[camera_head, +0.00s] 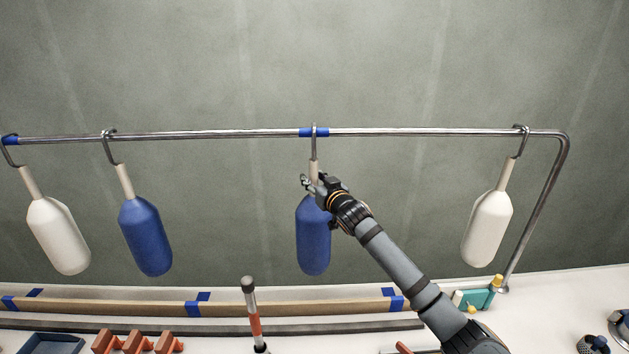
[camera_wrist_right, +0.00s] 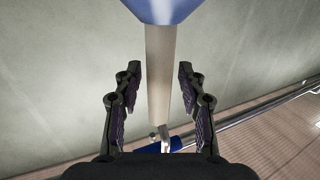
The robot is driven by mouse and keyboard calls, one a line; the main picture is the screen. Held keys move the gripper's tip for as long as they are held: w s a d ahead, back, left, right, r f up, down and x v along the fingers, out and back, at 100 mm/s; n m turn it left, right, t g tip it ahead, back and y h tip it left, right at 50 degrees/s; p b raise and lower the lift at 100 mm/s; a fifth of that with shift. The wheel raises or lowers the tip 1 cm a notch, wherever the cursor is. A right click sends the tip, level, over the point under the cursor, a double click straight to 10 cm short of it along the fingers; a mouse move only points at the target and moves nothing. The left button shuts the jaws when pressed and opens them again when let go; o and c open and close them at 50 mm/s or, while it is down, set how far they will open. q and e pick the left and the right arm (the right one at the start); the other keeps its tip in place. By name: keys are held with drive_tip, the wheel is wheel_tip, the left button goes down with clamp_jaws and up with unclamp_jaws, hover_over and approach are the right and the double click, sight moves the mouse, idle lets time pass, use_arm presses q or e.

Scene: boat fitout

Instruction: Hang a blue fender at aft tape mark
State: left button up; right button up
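A blue fender (camera_head: 313,240) with a cream neck hangs by its metal hook from the rail (camera_head: 220,134), at the middle blue tape mark (camera_head: 304,132). My right gripper (camera_head: 314,184) is at its neck. In the right wrist view my right gripper (camera_wrist_right: 157,85) is open, with one finger on each side of the cream neck (camera_wrist_right: 159,70) and visible gaps to both. The hook and blue tape (camera_wrist_right: 170,144) show beyond. Another blue fender (camera_head: 146,236) hangs further left. Another blue tape mark (camera_head: 11,140) is at the rail's far left. My left gripper is out of view.
A white fender (camera_head: 58,236) hangs at the far left and another white fender (camera_head: 487,228) near the rail's right bend. Below are a wooden strip (camera_head: 110,306) with blue tape, orange blocks (camera_head: 136,342) and a red-and-white stick (camera_head: 253,312). The rail between the fenders is free.

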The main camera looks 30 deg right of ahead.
drive_tip(key=shift+s+f, duration=0.1)
drive_tip(key=shift+f, duration=0.1)
drive_tip(key=shift+s, duration=0.3)
drive_tip(key=s, duration=0.5)
drive_tip(key=shift+s+a+r, duration=0.2)
drive_tip(key=shift+s+a, duration=0.05)
drive_tip(key=shift+a, duration=0.05)
drive_tip(key=shift+s+a, duration=0.3)
drive_tip(key=shift+s, duration=0.25)
